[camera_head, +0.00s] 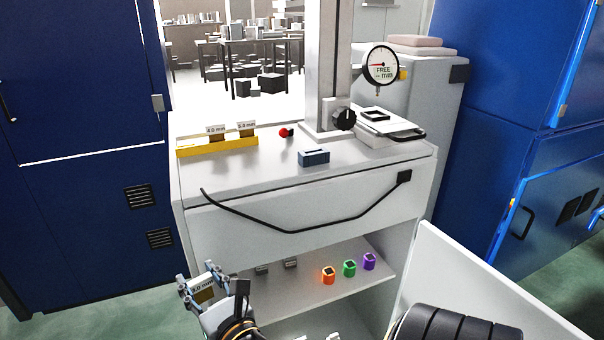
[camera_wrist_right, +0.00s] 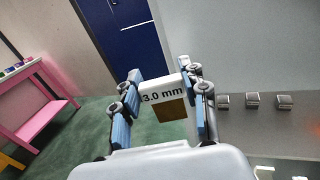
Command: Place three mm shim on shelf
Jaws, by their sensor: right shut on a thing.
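The three mm shim (camera_head: 204,295), a small brown piece with a white "3.0 mm" tag, is held between the fingers of my right gripper (camera_head: 203,288). In the right wrist view the shim (camera_wrist_right: 172,110) sits upright between the blue-padded fingers of the gripper (camera_wrist_right: 160,98), its tag facing the camera. The gripper is in front of the cabinet's lower left side, left of the open shelf (camera_head: 305,283). Small grey blocks (camera_head: 290,262) stand on that shelf at the left, with orange (camera_head: 328,275), green (camera_head: 349,268) and purple (camera_head: 369,261) pieces to their right. My left gripper is not in view.
A yellow holder (camera_head: 203,149) with 4.0 mm and 5.0 mm shims is on the cabinet top, near a blue-grey block (camera_head: 314,158) and a dial gauge (camera_head: 381,65). An open white door (camera_head: 450,275) stands right of the shelf. A black handle (camera_head: 290,231) protrudes above it.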

